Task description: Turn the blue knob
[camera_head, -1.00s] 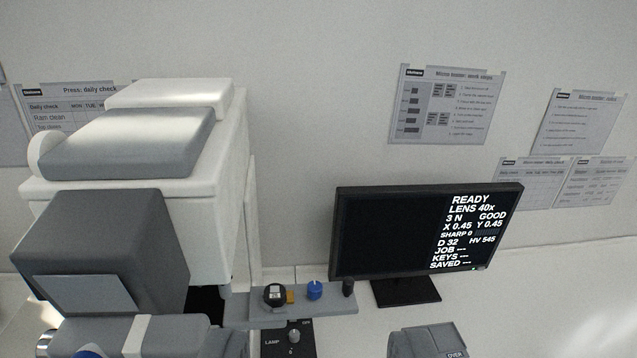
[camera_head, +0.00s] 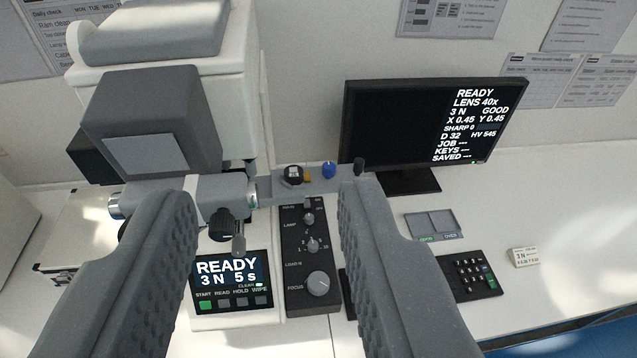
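The blue knob (camera_head: 329,170) is a small upright cylinder on a grey shelf bar (camera_head: 316,187) that sticks out from the right side of the white tester. A black knob with a white top (camera_head: 292,175) and a small orange part stand left of it, and a dark post (camera_head: 359,167) stands right of it. My gripper (camera_head: 265,200) is open, with its two grey ribbed fingers wide apart and nothing between them that they touch. The blue knob shows beyond the fingers, nearer the right fingertip in the picture. How far it is from the fingertips I cannot tell.
The white tester (camera_head: 240,105) fills the left. A monitor (camera_head: 430,130) stands behind right. A black control panel (camera_head: 311,255) with grey dials and a READY display (camera_head: 228,272) lie between the fingers.

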